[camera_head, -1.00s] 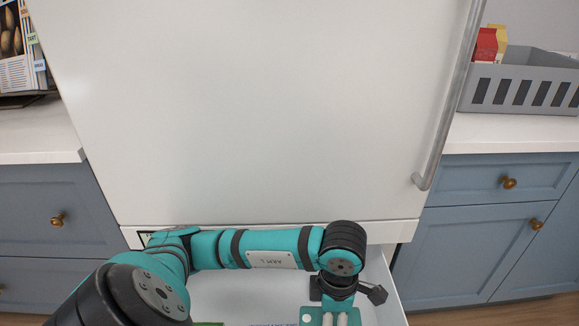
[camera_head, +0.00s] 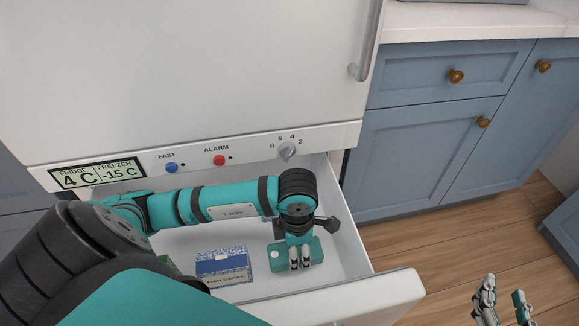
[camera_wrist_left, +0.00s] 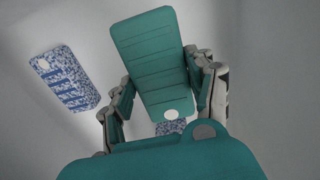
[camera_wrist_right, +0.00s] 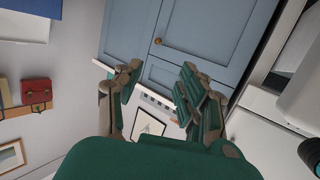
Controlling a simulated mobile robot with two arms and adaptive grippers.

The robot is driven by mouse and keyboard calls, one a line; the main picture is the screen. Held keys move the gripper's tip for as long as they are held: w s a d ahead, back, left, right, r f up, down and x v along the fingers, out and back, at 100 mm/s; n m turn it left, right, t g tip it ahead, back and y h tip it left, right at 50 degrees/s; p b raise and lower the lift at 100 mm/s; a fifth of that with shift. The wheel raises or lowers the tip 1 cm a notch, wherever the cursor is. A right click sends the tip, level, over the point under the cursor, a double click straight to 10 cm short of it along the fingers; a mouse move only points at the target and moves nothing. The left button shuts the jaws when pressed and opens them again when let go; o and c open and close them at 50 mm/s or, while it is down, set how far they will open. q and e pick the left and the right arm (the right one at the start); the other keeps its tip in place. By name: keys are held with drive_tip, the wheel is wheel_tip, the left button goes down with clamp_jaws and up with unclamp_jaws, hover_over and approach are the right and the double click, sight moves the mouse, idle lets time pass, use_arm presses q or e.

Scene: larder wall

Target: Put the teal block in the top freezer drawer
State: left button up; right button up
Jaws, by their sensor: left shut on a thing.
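The teal block (camera_head: 275,257) is in the open white drawer (camera_head: 350,262) below the fridge door, towards its right side. My left gripper (camera_head: 300,264) reaches down into the drawer and is shut on the teal block. In the left wrist view the block (camera_wrist_left: 150,55), with a white spot at its near end, lies between the fingers (camera_wrist_left: 165,105). I cannot tell whether it touches the drawer floor. My right gripper (camera_head: 504,306) is outside the drawer, low at the right; its fingers (camera_wrist_right: 155,95) are apart with nothing between them.
A blue-and-white box (camera_head: 223,267) lies in the drawer left of the block. A green item (camera_head: 166,263) is partly hidden by my left arm. The control panel (camera_head: 190,162) with knob is above the drawer. Blue cabinets (camera_head: 425,140) stand right; wooden floor (camera_head: 450,240) is clear there.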

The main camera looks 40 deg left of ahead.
use_arm(q)
wheel_tip(320, 180, down, 3)
drive_tip(key=shift+f+b, duration=0.1)
drive_tip(key=shift+b, duration=0.3)
wheel_tip(320, 180, down, 3)
drive_tip(key=shift+f+b, duration=0.15)
drive_tip(key=shift+b, duration=0.45)
use_arm(e)
wheel_tip(320, 180, up, 9)
drive_tip(key=a+t+y, duration=0.1)
drive_tip(key=t, duration=0.5)
drive_tip(key=shift+a+r+y, duration=0.2)
drive_tip(key=shift+y, duration=0.2)
use_arm(q)
drive_tip(key=shift+f, duration=0.15)
drive_tip(key=o, duration=1.4)
drive_tip(key=shift+c, duration=0.2)
use_arm(e)
drive_tip(key=shift+s+r, duration=0.15)
drive_tip(key=shift+r, duration=0.15)
